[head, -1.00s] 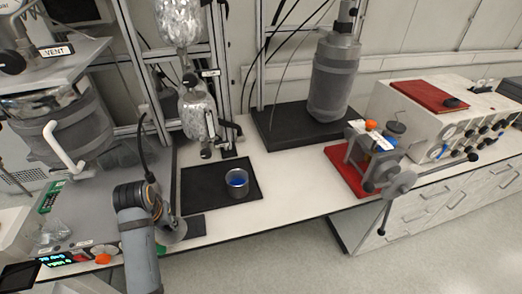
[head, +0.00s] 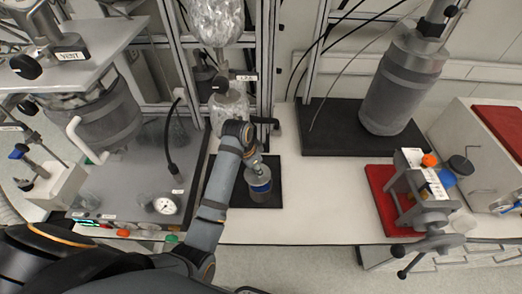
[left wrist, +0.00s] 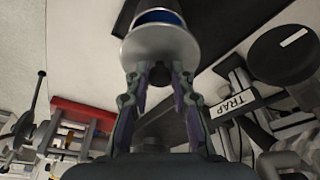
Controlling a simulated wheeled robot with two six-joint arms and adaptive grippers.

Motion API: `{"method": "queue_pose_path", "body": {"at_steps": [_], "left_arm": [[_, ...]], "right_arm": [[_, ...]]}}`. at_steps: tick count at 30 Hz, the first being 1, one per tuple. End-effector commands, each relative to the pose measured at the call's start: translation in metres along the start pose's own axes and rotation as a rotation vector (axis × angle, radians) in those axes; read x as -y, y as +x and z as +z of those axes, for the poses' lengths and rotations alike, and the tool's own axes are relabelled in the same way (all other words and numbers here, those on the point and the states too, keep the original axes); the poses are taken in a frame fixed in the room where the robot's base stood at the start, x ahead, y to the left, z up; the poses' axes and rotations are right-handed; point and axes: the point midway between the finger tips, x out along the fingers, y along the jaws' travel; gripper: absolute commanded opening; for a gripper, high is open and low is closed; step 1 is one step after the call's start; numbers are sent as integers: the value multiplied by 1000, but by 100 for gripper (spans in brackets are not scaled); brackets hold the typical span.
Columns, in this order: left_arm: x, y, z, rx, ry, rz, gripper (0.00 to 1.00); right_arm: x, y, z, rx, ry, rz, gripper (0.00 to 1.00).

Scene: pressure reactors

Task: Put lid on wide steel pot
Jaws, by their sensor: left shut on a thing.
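The wide steel pot (head: 261,196) stands on a black mat (head: 273,166) in the middle of the bench in the head view. Blue shows inside it. My left gripper (head: 256,161) is directly above the pot, pointing down. In the left wrist view, the gripper (left wrist: 160,73) is shut on the dark knob of the steel lid (left wrist: 160,45). The lid is at the pot's mouth, and blue (left wrist: 160,17) still shows past its edge. I cannot tell whether the lid touches the rim. My right gripper is not in view.
Glassware (head: 228,100) on a metal frame stands just behind the pot. A red tray with a clamp device (head: 420,195) is to the right, and a grey cylinder (head: 402,85) on a black base behind it. A gauge (head: 165,205) lies left. White bench right of the pot is clear.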

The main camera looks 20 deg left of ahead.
Motion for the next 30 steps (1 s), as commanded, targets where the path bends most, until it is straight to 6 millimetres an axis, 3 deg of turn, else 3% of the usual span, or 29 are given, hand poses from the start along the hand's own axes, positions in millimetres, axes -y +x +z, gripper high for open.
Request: {"method": "queue_pose_path", "body": {"at_steps": [1, 3, 14, 24, 30], "left_arm": [[-1, -15, -6, -2, 57, 16, 0], [-2, -14, -8, -8, 119, 34, 0], [-4, 1, -5, -13, 160, 46, 0], [-4, 38, 5, -14, 159, 45, 0], [-4, 51, 8, -14, 159, 44, 0]], "right_arm": [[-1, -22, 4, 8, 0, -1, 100], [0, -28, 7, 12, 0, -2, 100], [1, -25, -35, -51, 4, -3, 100], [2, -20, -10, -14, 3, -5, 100], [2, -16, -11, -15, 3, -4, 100]]}}
